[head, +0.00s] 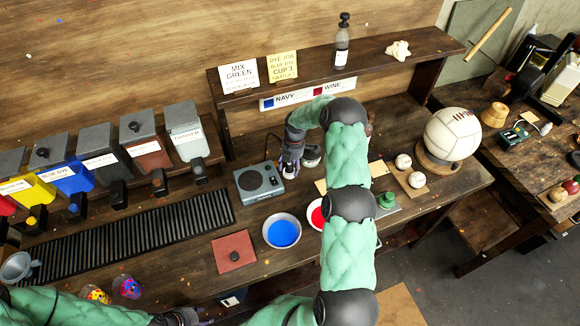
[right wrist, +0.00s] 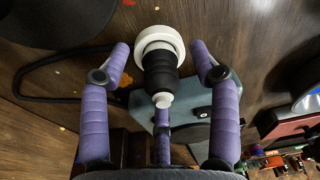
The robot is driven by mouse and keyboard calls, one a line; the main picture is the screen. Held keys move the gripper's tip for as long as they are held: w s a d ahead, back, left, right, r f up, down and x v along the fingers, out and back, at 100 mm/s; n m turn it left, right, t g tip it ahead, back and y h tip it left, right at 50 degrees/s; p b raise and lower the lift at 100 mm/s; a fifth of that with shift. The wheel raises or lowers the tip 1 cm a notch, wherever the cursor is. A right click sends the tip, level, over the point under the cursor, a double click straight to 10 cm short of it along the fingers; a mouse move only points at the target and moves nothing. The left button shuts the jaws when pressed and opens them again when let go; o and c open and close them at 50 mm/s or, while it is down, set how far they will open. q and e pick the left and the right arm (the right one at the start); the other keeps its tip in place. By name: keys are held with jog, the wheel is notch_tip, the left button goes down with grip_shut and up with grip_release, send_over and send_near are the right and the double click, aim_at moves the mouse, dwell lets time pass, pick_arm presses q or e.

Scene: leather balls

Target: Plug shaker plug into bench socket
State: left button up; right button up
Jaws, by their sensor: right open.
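My right gripper (head: 291,164) is at the back of the bench, just right of the grey shaker box (head: 259,182). In the right wrist view the purple fingers of this gripper (right wrist: 160,62) are spread apart on both sides of a black plug body (right wrist: 160,74) with a white tip. The fingers look clear of it. The plug lines up with a round white socket-like piece (right wrist: 158,36); I cannot tell how deeply it sits there. A black cable (right wrist: 40,70) loops at the left. The shaker's blue-grey casing (right wrist: 222,84) is behind the right finger. My left gripper (head: 182,317) shows only partly at the bottom edge.
A bowl of blue dye (head: 282,231) and a bowl of red dye (head: 317,214) stand in front of the shaker. A shelf (head: 400,62) runs behind my right arm. White balls (head: 417,180) and a large ball (head: 451,134) are to the right. A ribbed black mat (head: 130,238) lies left.

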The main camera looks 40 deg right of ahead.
notch_tip(320, 180, up, 12)
jog(key=d, duration=0.1)
jog(key=shift+d+f, duration=0.15)
jog(key=shift+f, duration=0.1)
jog(key=shift+s, duration=0.1)
